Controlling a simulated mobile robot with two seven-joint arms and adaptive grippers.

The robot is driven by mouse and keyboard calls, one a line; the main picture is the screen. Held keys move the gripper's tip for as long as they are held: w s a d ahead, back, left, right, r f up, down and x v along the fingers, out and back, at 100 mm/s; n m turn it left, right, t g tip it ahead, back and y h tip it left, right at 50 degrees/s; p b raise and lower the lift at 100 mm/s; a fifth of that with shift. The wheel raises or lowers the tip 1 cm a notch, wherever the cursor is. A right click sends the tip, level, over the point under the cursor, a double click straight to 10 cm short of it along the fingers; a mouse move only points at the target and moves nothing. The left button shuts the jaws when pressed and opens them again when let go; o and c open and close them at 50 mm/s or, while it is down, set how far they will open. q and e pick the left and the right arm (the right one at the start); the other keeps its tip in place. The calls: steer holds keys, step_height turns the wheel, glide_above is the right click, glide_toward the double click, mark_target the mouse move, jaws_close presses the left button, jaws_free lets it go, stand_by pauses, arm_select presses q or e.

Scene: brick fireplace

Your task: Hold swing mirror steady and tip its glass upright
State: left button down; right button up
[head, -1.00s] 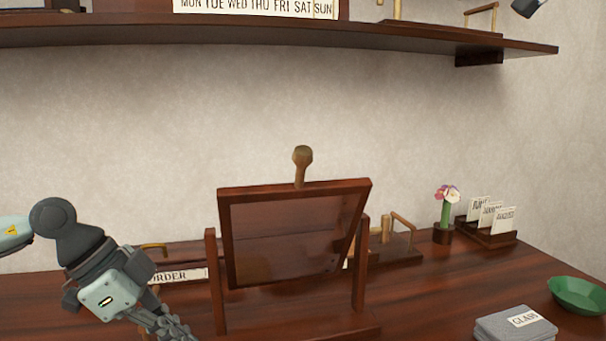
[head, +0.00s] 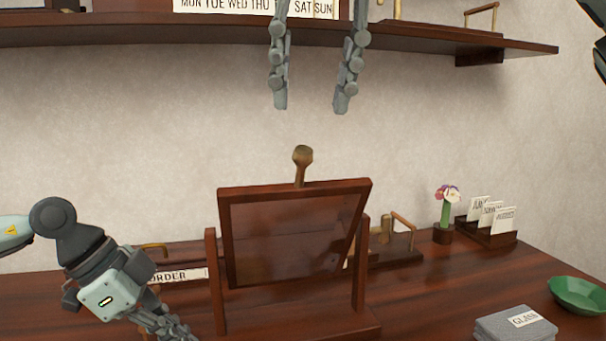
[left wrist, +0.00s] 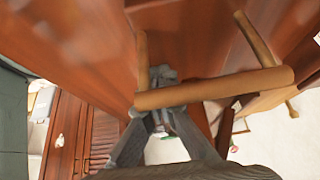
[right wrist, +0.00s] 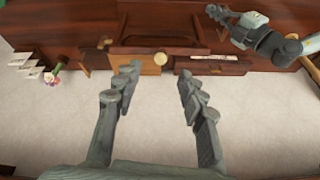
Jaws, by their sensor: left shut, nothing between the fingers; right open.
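The swing mirror has a dark wooden frame (head: 295,189) between two posts (head: 361,262). Its glass (head: 285,240) is tilted, the top edge looking nearer to me than the bottom. A brass-coloured knob (head: 302,157) stands up from the top edge and also shows in the right wrist view (right wrist: 160,58). My right gripper (head: 310,107) is open and empty above the knob, its fingers pointing down on either side, apart from it. My left gripper (head: 175,333) is shut low by the left post. In the left wrist view a round handle bar (left wrist: 215,88) crosses over its fingers.
A green bowl (head: 580,293), a grey stack labelled GLASS (head: 515,324), a flower pot (head: 444,235) and a card rack (head: 487,234) stand at the right. A shelf (head: 300,35) overhangs the back, close to my right gripper.

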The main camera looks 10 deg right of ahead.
mark_target(304, 149)
steer(key=x, duration=0.9)
steer(key=shift+w+f, duration=0.1)
steer(key=shift+c, duration=0.5)
jaws_close()
